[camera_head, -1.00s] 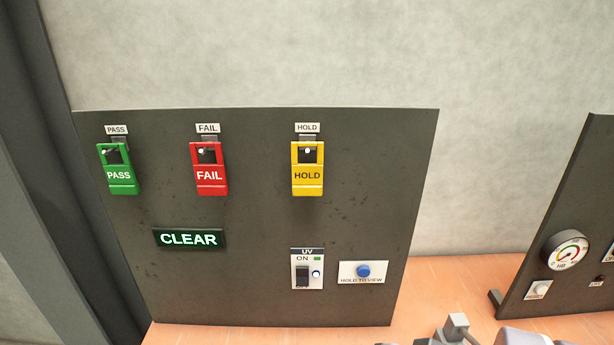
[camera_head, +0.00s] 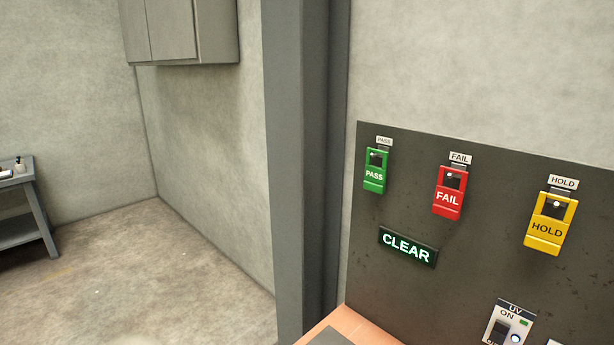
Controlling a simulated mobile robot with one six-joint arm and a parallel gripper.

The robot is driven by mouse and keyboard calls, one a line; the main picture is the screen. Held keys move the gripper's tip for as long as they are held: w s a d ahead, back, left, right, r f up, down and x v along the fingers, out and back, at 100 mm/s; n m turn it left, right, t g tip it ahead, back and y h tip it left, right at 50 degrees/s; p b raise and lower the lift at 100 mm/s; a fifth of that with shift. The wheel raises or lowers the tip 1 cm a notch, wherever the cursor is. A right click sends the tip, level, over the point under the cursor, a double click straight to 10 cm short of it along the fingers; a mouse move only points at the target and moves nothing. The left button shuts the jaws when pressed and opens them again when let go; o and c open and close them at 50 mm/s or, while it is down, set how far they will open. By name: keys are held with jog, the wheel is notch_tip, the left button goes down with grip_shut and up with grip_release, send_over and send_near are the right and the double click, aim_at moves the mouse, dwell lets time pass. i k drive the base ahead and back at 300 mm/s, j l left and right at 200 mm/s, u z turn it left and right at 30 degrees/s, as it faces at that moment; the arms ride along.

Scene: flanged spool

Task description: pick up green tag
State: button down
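The green PASS tag (camera_head: 374,172) hangs on a hook at the upper left of the dark upright panel (camera_head: 464,258), under a small white PASS label (camera_head: 384,141). It hangs roughly upright, and nothing covers it. My gripper is not in this view, so its distance from the tag cannot be told.
A red FAIL tag (camera_head: 448,192) and a yellow HOLD tag (camera_head: 550,222) hang to the right. Below are a lit CLEAR sign (camera_head: 407,247) and a UV switch (camera_head: 509,325). A grey post (camera_head: 298,160) stands left of the panel. Open floor (camera_head: 150,275) lies farther left.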

aim_at(375, 178)
jog(key=i+j+z, duration=0.25)
jog(key=j, duration=0.25)
jog(key=i+j+z, duration=0.3)
jog(key=j, duration=0.25)
jog(key=j+z, duration=0.25)
jog(key=j, duration=0.3)
jog(key=i+j+z, duration=0.25)
jog(key=j, duration=0.35)
jog(key=j+z, duration=0.3)
jog(key=j, duration=0.3)
jog(key=j+z, duration=0.1)
jog(key=j, duration=0.25)
jog(key=k+j, duration=0.15)
jog(key=j, duration=0.15)
jog(key=i+l, duration=0.1)
jog(key=l, duration=0.15)
